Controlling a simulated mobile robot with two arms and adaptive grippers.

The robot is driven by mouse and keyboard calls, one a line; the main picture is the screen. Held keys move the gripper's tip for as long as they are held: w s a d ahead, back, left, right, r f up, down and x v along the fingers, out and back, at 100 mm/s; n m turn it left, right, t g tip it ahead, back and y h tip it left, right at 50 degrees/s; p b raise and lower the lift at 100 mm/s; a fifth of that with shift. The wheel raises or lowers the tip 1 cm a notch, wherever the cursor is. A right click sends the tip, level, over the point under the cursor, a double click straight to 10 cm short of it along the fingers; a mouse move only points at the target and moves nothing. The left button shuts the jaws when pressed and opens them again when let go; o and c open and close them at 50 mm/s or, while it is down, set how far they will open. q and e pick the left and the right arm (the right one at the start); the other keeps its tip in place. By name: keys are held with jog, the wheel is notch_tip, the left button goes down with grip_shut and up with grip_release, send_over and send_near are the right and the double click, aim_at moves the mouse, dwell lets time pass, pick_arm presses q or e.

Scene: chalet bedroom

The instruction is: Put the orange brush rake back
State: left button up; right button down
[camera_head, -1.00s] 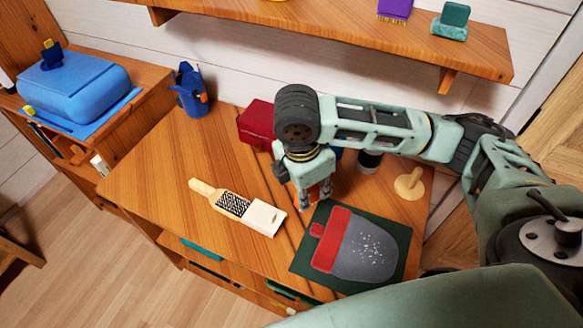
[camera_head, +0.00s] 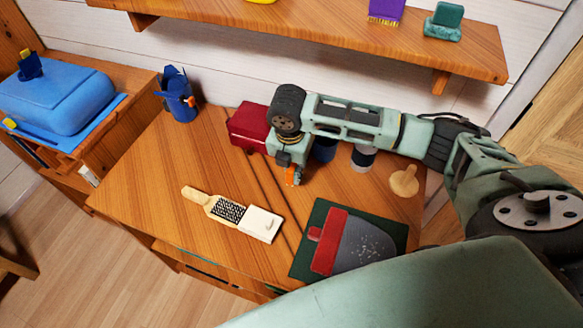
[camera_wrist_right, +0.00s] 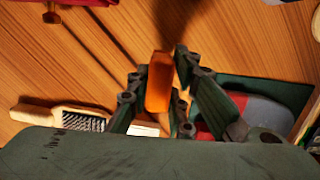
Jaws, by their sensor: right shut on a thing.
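My right gripper (camera_head: 290,179) is shut on an orange piece, which I take to be the orange brush rake (camera_wrist_right: 160,82). In the right wrist view it sticks out between the two fingers. In the head view only a small orange bit (camera_head: 293,175) shows at the fingertips; the rest is hidden. The gripper points down over the wooden desk (camera_head: 150,170), in front of the red box (camera_head: 248,124). I cannot tell its exact height above the desk. My left gripper is not in view.
A blue holder (camera_head: 180,98) stands at the back left. A shelf (camera_head: 330,40) holds a purple brush (camera_head: 386,10).

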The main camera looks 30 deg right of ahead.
aim_at(292, 170)
jog(key=shift+w+d+f, duration=0.2)
jog(key=shift+w+f, duration=0.2)
jog(key=shift+w, duration=0.25)
jog(key=shift+w+d+f, duration=0.2)
jog(key=shift+w+f, duration=0.15)
jog(key=shift+w, duration=0.25)
notch_tip(292, 170, down, 4)
jog(key=shift+r+p, duration=0.15)
jog(key=shift+p, duration=0.5)
jog(key=shift+f, duration=0.2)
jog(key=shift+f, duration=0.2)
jog(key=c, duration=1.6)
grip_release()
jog(key=shift+o, duration=0.2)
jog(key=shift+r, duration=0.1)
